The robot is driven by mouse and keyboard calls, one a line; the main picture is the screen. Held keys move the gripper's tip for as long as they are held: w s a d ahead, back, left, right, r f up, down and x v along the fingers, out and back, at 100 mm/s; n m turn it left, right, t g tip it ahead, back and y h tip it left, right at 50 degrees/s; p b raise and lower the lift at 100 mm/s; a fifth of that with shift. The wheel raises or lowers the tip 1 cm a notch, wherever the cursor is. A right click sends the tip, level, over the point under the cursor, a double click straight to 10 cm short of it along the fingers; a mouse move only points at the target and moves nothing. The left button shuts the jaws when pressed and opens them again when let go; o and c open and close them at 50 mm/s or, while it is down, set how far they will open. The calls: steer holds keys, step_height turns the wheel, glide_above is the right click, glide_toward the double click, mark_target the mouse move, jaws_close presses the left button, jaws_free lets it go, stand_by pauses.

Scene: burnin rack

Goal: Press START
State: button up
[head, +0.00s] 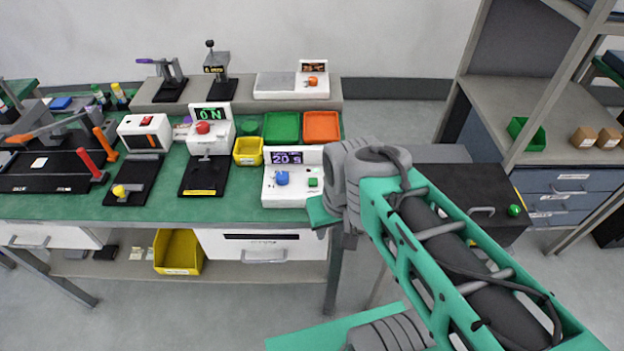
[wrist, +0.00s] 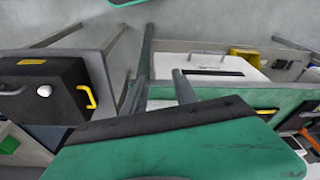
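A white timer box (head: 292,197) stands at the right front of the green bench, with a purple "20 s" display, a blue knob (head: 283,178) and a small green button (head: 313,182). No START label is legible. My gripper (head: 322,212) is at the bench's right front corner, right of the timer box and apart from the green button. Its fingers are mostly hidden behind my grey wrist in the head view.
A white "0 N" press with a red knob (head: 203,128), a yellow bin (head: 248,151) and green (head: 282,127) and orange (head: 321,127) trays stand near the timer. A dark box (head: 470,190) with a green knob is right of my wrist. Floor in front is clear.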

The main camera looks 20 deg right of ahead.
jaws_close()
stand_by(1.3)
